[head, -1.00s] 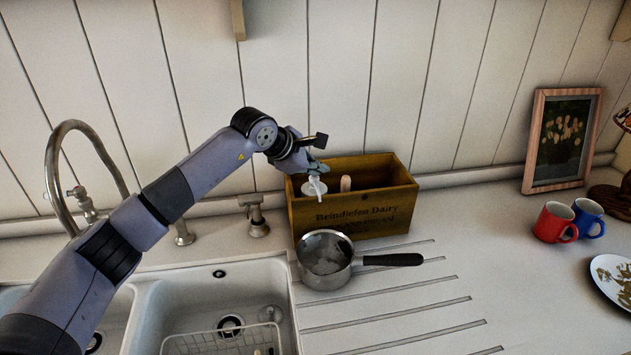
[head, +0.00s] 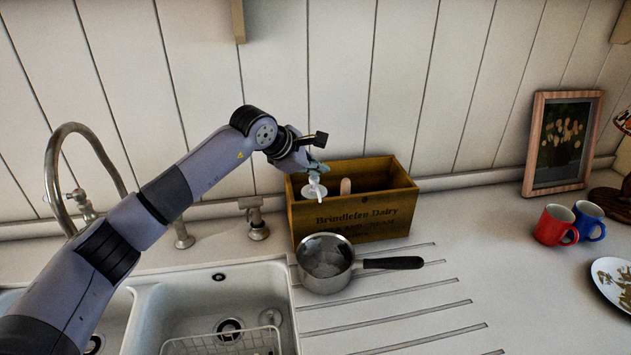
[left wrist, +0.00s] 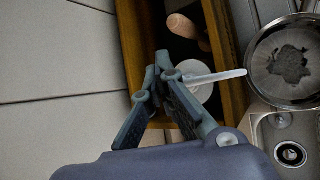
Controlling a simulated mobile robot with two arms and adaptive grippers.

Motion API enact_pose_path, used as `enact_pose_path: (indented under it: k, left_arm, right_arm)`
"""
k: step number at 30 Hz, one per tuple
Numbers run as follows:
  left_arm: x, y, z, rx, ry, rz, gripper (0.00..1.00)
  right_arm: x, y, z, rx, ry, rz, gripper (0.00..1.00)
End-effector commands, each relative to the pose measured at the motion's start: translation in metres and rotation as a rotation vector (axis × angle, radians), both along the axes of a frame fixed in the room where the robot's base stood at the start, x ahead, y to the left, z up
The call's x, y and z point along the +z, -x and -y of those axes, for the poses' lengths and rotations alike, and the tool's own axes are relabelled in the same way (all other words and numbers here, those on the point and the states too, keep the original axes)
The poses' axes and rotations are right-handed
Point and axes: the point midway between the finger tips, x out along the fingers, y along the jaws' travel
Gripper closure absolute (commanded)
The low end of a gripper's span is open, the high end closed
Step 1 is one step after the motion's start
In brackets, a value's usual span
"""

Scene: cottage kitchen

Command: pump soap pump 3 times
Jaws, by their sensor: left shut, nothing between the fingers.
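The white soap pump (head: 314,187) stands at the left end of a wooden box (head: 392,206) lettered "Brindlefen Dairy". Its nozzle points toward the front. In the left wrist view the white pump head and long nozzle (left wrist: 215,76) stick out from under the fingers, and the bottle below is hidden. My left gripper (head: 316,168) is at the pump's top, with its fingers together and nothing between them. In the left wrist view its fingertips (left wrist: 165,68) are right beside the pump head; whether they touch it I cannot tell. My right gripper is in neither view.
A steel saucepan (head: 325,277) with a black handle stands just in front of the box. The sink (head: 165,300) and faucet (head: 68,133) are at the left. Red (head: 552,224) and blue (head: 588,220) mugs and a picture frame (head: 538,150) are at the right.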

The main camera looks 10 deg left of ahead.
Motion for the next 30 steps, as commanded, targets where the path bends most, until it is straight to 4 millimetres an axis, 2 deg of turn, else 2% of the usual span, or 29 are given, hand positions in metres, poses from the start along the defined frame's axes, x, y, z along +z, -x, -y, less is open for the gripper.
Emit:
enact_pose_path:
  k: [16, 30]
  left_arm:
    - [0.055, 0.000, 0.000, 0.000, 0.001, 0.001, 1.00]
    - [0.058, 0.000, 0.000, 0.000, 0.001, 0.001, 1.00]
  right_arm:
    - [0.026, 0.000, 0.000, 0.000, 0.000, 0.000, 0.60]
    - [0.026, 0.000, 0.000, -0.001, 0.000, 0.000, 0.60]
